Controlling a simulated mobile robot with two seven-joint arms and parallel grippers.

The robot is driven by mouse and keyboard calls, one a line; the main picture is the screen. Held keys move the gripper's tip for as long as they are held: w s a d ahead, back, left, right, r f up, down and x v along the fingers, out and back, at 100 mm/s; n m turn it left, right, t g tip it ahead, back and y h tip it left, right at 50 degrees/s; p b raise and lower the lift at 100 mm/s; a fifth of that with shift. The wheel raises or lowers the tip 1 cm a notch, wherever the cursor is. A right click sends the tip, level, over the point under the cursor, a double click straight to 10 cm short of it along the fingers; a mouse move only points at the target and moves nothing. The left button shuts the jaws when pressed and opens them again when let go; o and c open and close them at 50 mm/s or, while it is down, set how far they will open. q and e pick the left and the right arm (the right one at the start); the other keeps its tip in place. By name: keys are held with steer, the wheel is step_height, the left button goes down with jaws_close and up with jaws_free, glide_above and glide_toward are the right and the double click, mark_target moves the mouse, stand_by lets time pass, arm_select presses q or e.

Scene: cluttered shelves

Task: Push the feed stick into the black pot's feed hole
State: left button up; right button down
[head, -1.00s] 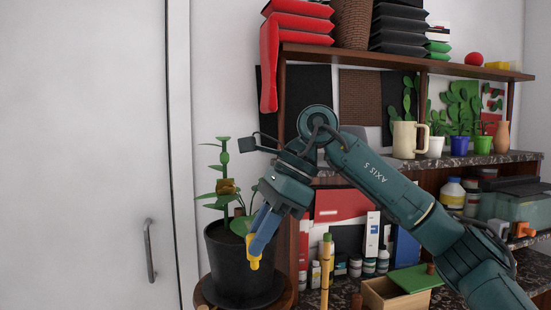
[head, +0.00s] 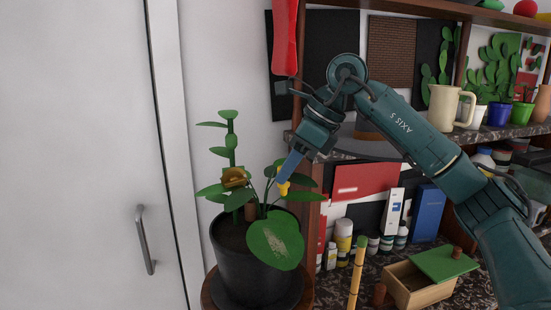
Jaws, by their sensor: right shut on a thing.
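The black pot (head: 255,272) stands on a round brown stool (head: 210,298) at the lower left of centre and holds a leafy plant. A large pale-marked leaf (head: 275,238) hangs over its front rim. The feed hole cannot be made out. My right gripper (head: 286,178) points down and left, shut on a small yellow piece, which I take to be the feed stick (head: 283,186). The yellow piece is above the pot's right side, among the leaves, and its lower end is partly hidden by them. My left gripper is not in view.
A white door with a handle (head: 146,240) is at the left. A shelf unit stands behind and to the right. A bamboo-like stick (head: 356,275), several bottles and a wooden box (head: 420,288) with a green lid are on its lower shelf.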

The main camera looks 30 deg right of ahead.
mark_target(286, 193)
steer(key=f+b, duration=0.2)
steer(key=f, duration=0.1)
steer(key=f+b, duration=0.1)
steer(key=shift+s+f+b, duration=0.25)
steer(key=shift+s+b, duration=0.05)
steer(key=shift+r, duration=0.15)
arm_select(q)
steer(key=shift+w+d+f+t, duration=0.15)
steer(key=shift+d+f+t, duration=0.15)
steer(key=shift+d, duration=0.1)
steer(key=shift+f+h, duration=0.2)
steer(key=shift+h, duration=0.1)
arm_select(e)
steer(key=shift+f, duration=0.25)
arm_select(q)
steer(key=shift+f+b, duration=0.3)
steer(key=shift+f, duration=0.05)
arm_select(e)
steer(key=shift+f, duration=0.3)
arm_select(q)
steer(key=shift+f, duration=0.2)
arm_select(e)
steer(key=shift+f, duration=0.3)
arm_select(q)
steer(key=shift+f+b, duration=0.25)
steer(key=shift+b, duration=0.5)
arm_select(e)
steer(key=shift+f, duration=0.85)
